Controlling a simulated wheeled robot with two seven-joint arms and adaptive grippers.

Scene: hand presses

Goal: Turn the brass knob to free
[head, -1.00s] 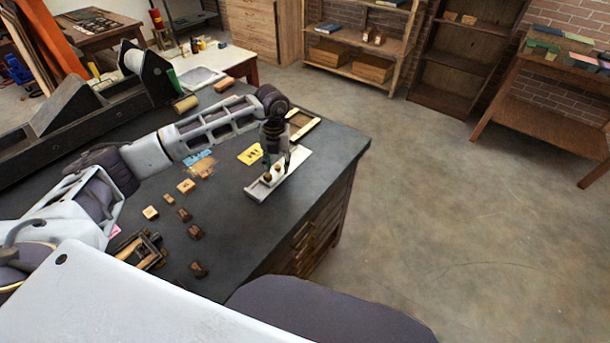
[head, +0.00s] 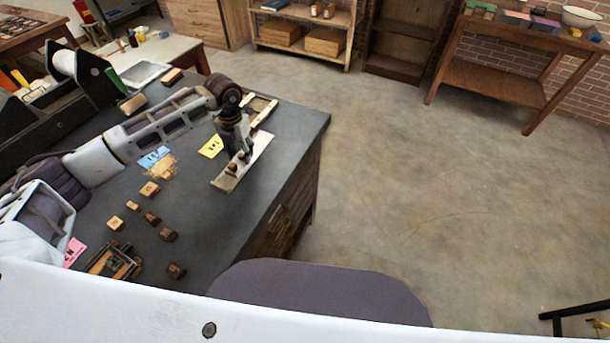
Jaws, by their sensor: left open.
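A pale, narrow plate (head: 256,153) lies on the dark worktop near its right edge. A small brownish knob (head: 232,168) stands on the plate's near part; at this size I cannot tell its exact metal or which way it is turned. My left gripper (head: 241,157) points down over the plate, just beyond the knob, with its jaws open. The gripper hides the middle of the plate and anything under it. I cannot tell whether the fingers touch anything. My right gripper is not in view.
Several small wooden blocks (head: 150,188) lie on the dark worktop (head: 215,245), with a yellow card (head: 211,147) and a blue card (head: 154,157). A small wooden press (head: 115,262) is at the near left. A wooden frame (head: 263,110) lies beyond the plate.

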